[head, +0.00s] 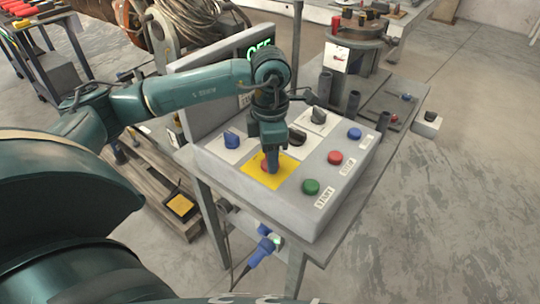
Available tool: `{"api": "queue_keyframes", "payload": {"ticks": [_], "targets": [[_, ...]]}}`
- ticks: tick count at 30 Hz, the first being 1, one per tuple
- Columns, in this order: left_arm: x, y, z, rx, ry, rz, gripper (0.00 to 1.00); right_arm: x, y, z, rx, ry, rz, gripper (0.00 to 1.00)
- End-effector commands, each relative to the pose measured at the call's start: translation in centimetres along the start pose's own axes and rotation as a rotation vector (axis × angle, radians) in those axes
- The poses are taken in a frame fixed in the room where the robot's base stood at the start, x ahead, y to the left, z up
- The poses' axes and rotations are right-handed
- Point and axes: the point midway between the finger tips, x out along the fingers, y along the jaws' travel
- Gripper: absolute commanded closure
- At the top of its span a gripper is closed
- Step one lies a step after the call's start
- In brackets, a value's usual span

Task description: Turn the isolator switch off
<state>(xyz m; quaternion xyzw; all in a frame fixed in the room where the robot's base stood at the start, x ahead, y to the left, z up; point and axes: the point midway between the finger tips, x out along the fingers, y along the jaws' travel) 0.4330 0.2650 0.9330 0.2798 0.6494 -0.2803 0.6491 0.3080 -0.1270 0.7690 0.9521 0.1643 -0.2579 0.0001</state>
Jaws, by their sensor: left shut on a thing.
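The isolator switch appears to be the red knob on a yellow plate (256,177) on the grey control box (226,171). My left gripper (270,164) points down over this plate and is shut on the knob, which it mostly hides. Only a little red shows beside the fingers, so the knob's angle cannot be read. My right gripper does not show.
A blue knob (232,139), a black knob (297,137) and another dark knob (318,115) sit close around my gripper. Blue (355,133), red (335,157) and green (311,186) buttons line the right side. Open floor lies to the right.

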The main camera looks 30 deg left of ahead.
Motion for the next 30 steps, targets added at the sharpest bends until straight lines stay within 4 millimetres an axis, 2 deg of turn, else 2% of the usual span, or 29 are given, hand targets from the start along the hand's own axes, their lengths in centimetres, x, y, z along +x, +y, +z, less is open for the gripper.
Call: {"api": "queue_keyframes", "payload": {"ticks": [18, 30], "targets": [[-0.02, 0.03, 0.01, -0.546, -0.001, 0.001, 0.79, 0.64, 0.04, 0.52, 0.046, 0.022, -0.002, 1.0], [-0.09, 0.04, 0.03, -0.725, -0.002, 0.001, 0.79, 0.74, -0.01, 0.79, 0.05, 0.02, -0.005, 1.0]]}}
